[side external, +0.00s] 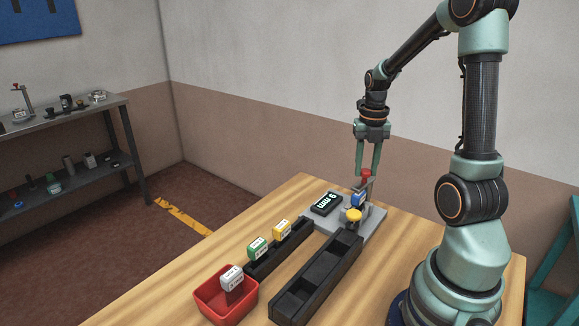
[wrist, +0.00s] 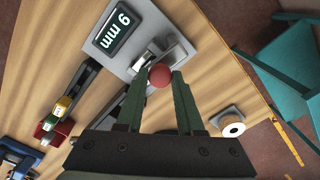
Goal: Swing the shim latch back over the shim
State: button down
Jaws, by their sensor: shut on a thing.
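My gripper (side external: 367,170) points down over the grey fixture plate (side external: 374,222), its fingers closed on a red ball knob (side external: 366,174). The knob also shows between the fingertips in the wrist view (wrist: 160,76). It appears to be the handle of the shim latch, whose arm is mostly hidden. I cannot tell whether the latch lies over the shim.
Yellow (side external: 282,228) and green (side external: 258,248) labelled blocks stand on a black rail. A white block (side external: 231,278) is at the red bin (side external: 210,308). A long black channel (side external: 318,282) runs toward the front.

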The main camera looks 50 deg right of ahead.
aim_at(365, 170)
jog(key=c, duration=0.5)
grip_release()
jog(key=shift+c, duration=0.2)
notch_tip(365, 170, up, 12)
jog(key=shift+r, duration=0.1)
jog(key=w+a+m+t, duration=0.1)
jog(key=a+m+t, duration=0.4)
jog(key=a+m, duration=1.9)
jog(key=shift+f+m+t, duration=0.3)
jog(key=shift+f+m, duration=0.1)
jog(key=shift+m, duration=0.4)
